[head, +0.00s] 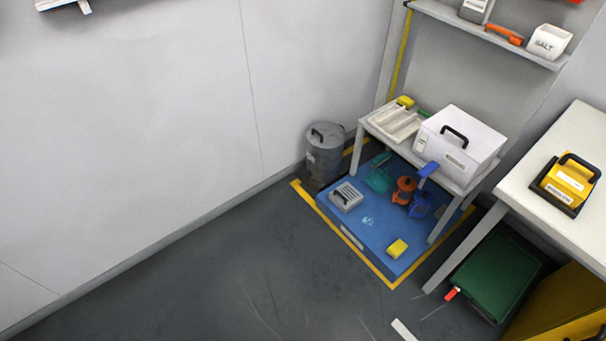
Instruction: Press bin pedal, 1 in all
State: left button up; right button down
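A grey cylindrical metal bin (325,152) with a black handle on its closed-looking lid stands in the corner, against the left wall and just behind the blue mat. A pedal on it is too small to make out. Neither of my grippers is in the head view.
A blue mat (352,240) with yellow floor tape around it holds several small items. A small table (366,129) over it bears a white case (458,148). A white bench (560,125) and a green crate (497,275) stand at right. The grey floor (230,270) in front is clear.

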pick_arm(q)
jog(key=shift+a, duration=0.1)
jog(key=shift+c, duration=0.2)
dwell(0.5)
jog(key=shift+w, duration=0.1)
grip_shut()
dwell(1.1)
